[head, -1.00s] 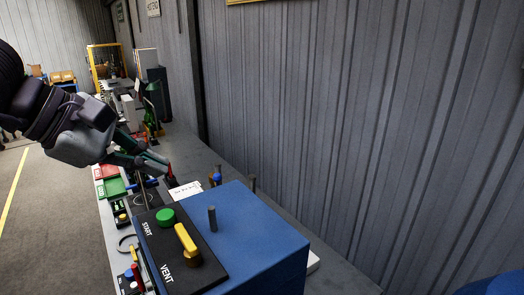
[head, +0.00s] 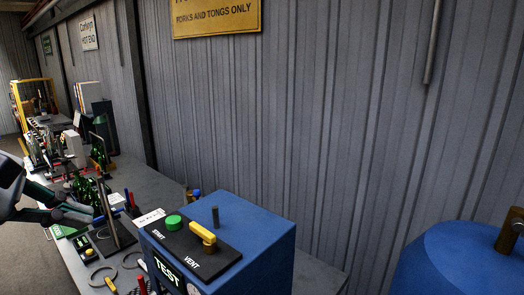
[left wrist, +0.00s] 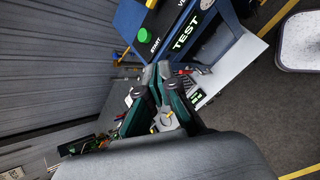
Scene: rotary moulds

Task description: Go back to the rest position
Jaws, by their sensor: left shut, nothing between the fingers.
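My left gripper (head: 91,212) is at the left edge of the head view, with its fingers pointing right over the bench. It is shut and empty, to the left of the blue test box (head: 262,235) and apart from it. In the left wrist view the closed fingertips (left wrist: 157,74) lie in front of the bench, below the box's green START button (left wrist: 143,35). In the head view the green button (head: 173,222) and the yellow VENT handle (head: 203,234) sit on the box's black panel. My right gripper is not in view.
The grey bench (head: 155,185) runs along a corrugated wall and holds bottles, pens, rings and small tools near my gripper. A blue drum-like object (head: 450,262) stands at the lower right. A yellow frame (head: 22,105) stands far left.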

